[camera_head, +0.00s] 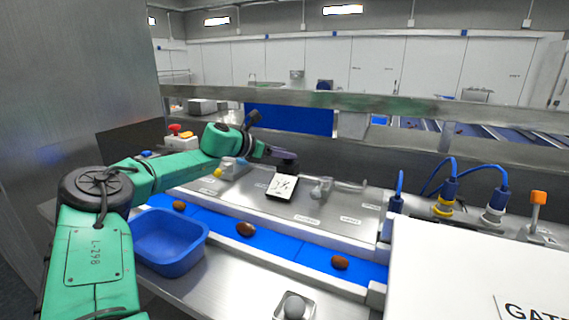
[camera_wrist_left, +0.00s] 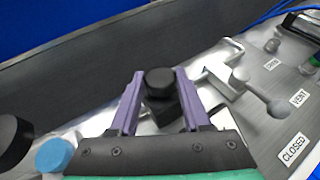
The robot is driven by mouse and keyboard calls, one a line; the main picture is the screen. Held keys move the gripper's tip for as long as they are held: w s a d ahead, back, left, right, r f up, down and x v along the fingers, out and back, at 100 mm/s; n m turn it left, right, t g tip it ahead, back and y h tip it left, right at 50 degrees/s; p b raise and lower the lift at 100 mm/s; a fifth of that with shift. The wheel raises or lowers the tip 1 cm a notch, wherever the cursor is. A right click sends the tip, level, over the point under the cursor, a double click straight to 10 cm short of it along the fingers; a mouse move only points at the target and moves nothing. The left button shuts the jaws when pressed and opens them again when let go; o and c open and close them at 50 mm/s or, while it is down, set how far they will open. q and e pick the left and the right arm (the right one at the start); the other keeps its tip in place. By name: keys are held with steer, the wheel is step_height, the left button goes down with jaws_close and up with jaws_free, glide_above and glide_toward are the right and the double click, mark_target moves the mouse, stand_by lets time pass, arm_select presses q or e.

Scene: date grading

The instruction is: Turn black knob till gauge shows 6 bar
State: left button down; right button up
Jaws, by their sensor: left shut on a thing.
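The black knob (camera_wrist_left: 160,82) stands between the two purple fingers of my left gripper (camera_wrist_left: 158,88) in the left wrist view. The gripper is shut on it. In the head view my left gripper (camera_head: 282,154) reaches in from the left over the metal panel, and its fingers partly hide the knob. The gauge (camera_head: 282,186) is a tilted white face with dark markings just below the gripper; its reading is too small to make out. My right gripper is not in view.
A metal lever (camera_wrist_left: 262,95) with CLOSED and VENT labels is right of the knob. A blue belt (camera_head: 290,250) carrying several brown dates runs in front of the panel. A blue bin (camera_head: 168,262) stands at left, and a white cover (camera_head: 470,265) is at right.

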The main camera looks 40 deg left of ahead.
arm_select(q)
steer(key=shift+a+f+m+g+h+b, duration=0.1)
steer(key=shift+f+m+g+h+b, duration=0.1)
steer(key=shift+m+g+h+b, duration=0.15)
steer(key=shift+r+m+h, duration=0.15)
steer(key=shift+m+h, duration=0.1)
steer(key=shift+h, duration=0.1)
steer(key=shift+r, duration=0.1)
steer(key=shift+c, duration=2.4)
jaws_free()
steer(key=shift+o, duration=0.6)
steer(key=shift+w, duration=0.15)
steer(key=b+v, duration=0.6)
steer(key=v, duration=0.8)
steer(key=shift+s, duration=0.25)
